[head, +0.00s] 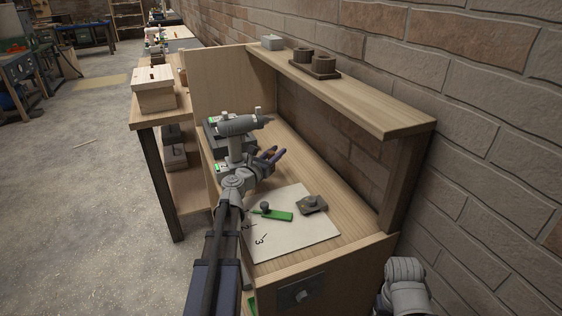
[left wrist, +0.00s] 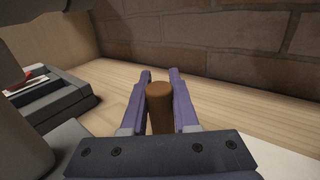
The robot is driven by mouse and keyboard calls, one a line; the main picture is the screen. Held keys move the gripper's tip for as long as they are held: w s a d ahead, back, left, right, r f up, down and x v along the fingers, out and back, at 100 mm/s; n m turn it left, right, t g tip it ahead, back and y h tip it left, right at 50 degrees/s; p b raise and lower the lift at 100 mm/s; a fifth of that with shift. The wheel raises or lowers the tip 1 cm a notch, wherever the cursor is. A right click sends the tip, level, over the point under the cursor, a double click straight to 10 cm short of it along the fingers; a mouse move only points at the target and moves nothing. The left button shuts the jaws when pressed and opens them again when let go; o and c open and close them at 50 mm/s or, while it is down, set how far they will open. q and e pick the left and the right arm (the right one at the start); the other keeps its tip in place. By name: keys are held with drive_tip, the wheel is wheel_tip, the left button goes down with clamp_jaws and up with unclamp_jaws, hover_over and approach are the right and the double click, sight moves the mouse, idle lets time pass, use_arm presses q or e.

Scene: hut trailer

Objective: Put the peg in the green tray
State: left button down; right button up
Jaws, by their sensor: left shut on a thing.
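My left gripper (head: 277,155) has purple fingers and is over the workbench, beyond the white sheet. In the left wrist view, the gripper (left wrist: 160,75) is shut on a brown round peg (left wrist: 160,108), which stands up between its fingers. In the head view the peg (head: 268,154) is mostly hidden by the fingers. A flat green piece (head: 280,215) with a dark knob lies on the white sheet. Another green bit (head: 252,303) shows low, beside my left arm. I cannot tell which of these is the green tray.
The white sheet (head: 315,238) lies on the bench with a grey block (head: 312,204) on it. A dark device (head: 213,140) stands farther back; it also shows in the left wrist view (left wrist: 50,105). A raised shelf (head: 370,100) runs along the brick wall above the bench.

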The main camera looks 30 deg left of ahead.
use_arm(q)
drive_tip(key=shift+s+a+f+b, duration=0.15)
drive_tip(key=shift+f+b, duration=0.15)
drive_tip(key=shift+f, duration=0.25)
drive_tip(key=shift+s+a+f+b, duration=0.15)
drive_tip(key=shift+f+b, duration=0.1)
drive_tip(key=shift+f, duration=0.3)
drive_tip(key=shift+w+d+r, duration=0.1)
drive_tip(key=shift+d, duration=0.1)
drive_tip(key=c, duration=1.1)
unclamp_jaws()
drive_tip(key=shift+f, duration=0.2)
drive_tip(key=shift+c, duration=0.2)
drive_tip(key=o, duration=0.5)
drive_tip(key=shift+c, duration=0.2)
drive_tip(key=shift+r, duration=0.1)
drive_tip(key=shift+r, duration=0.2)
drive_tip(key=shift+o, duration=0.2)
drive_tip(key=s, duration=0.8)
drive_tip(key=s+a, duration=0.1)
drive_tip(key=s, duration=0.3)
drive_tip(key=shift+f, duration=0.1)
